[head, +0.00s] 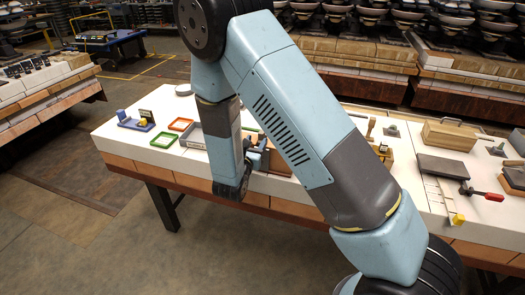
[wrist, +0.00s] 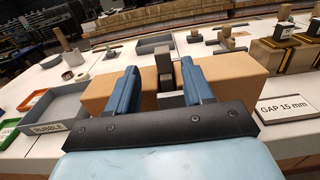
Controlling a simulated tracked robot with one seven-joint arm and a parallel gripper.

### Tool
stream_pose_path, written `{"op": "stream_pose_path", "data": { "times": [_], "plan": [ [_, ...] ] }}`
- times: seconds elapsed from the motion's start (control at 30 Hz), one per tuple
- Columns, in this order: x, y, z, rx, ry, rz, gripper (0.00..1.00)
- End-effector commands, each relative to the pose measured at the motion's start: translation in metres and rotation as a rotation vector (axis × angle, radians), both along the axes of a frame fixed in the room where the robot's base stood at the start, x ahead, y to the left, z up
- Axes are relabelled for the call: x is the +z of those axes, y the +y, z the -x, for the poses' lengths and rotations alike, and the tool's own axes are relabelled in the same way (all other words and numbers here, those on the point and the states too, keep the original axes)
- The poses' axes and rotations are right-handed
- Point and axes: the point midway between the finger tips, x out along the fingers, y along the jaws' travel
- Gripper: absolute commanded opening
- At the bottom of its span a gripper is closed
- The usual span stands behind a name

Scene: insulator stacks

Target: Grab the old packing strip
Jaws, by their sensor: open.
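In the wrist view my gripper (wrist: 160,90) is open, its two blue fingers apart. Between and beyond the fingers stands a grey upright piece (wrist: 164,72) with a darker grey block (wrist: 171,99) at its foot. They sit in front of or in a gap in a long tan block (wrist: 235,78); I cannot tell which. No part is clearly marked as the old packing strip; the grey upright piece may be it. Nothing is visibly held. In the head view my gripper (head: 254,154) shows small over the table, partly hidden by my arm, near a brown block (head: 282,160).
In the wrist view a grey tray labelled RUBBLE (wrist: 58,112) lies left and a GAP 15 mm sign (wrist: 285,107) right. The white table (head: 115,140) also bears green frames (head: 164,139), a wooden box (head: 450,135) and a red-handled clamp (head: 482,191).

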Motion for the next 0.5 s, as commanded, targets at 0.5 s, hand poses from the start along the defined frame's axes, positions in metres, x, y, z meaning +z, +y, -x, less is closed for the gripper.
{"op": "stream_pose_path", "data": {
  "times": [0.5],
  "plan": [
    [0.001, -0.02, -0.043, -0.001, 0.0, 0.0, 0.51]
  ]
}}
